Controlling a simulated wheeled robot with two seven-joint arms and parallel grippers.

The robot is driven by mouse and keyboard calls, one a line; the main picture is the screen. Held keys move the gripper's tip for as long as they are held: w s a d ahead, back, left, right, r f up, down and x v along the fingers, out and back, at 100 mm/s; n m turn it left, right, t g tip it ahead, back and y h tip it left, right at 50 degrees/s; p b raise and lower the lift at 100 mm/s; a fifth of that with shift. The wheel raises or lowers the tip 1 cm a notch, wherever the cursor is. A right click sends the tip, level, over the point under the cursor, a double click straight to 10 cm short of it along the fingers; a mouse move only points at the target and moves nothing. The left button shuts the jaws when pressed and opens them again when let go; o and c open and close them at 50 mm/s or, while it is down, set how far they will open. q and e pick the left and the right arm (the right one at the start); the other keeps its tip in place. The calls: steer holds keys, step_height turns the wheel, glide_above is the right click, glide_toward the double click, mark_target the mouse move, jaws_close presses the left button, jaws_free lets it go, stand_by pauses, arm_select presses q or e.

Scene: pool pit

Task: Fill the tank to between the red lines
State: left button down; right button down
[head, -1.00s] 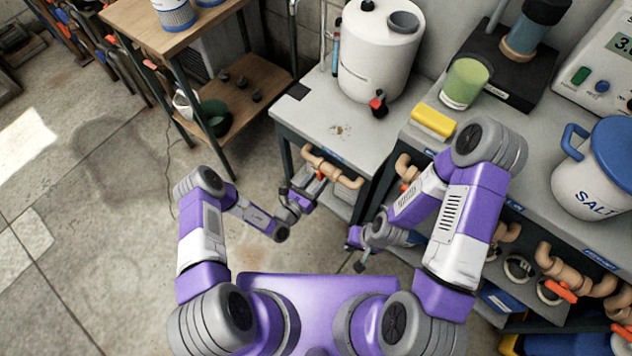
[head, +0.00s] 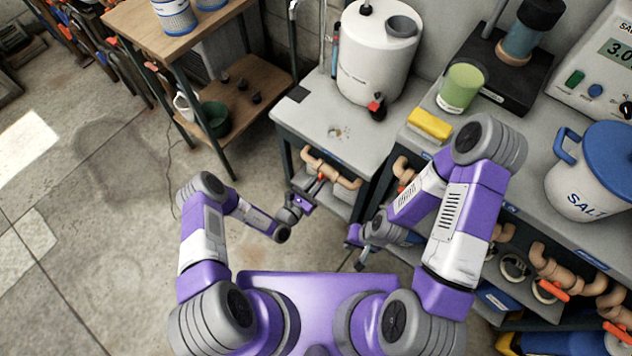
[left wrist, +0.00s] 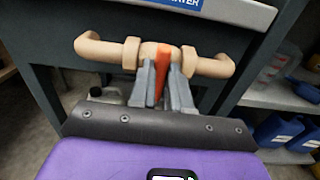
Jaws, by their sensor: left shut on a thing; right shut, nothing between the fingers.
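A white tank (head: 376,52) stands on the small grey table, with a red and black knob (head: 377,106) low on its front. I cannot make out red lines or a liquid level on it. A beige pipe (head: 345,181) runs under the table's front edge; it also shows in the left wrist view (left wrist: 102,52). My left gripper (left wrist: 162,85) is shut on the pipe's orange valve handle (left wrist: 163,56), which stands crosswise to the pipe. In the head view my left gripper (head: 316,188) is at this pipe. My right gripper (head: 361,262) is low, shut and empty, apart from the pipes.
The grey bench (head: 530,172) at right holds a yellow sponge (head: 430,123), a green-filled cup (head: 461,87), a salt bucket (head: 585,185) and a meter (head: 603,60). More pipes with orange handles (head: 553,289) hang below it. A wooden shelf (head: 262,85) stands at left.

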arm_select(q)
steer(key=c, duration=1.1)
jaws_free()
steer(key=p+v, duration=0.2)
steer(key=v, duration=0.5)
steer(key=shift+s+a, duration=0.15)
steer(key=shift+s, duration=0.1)
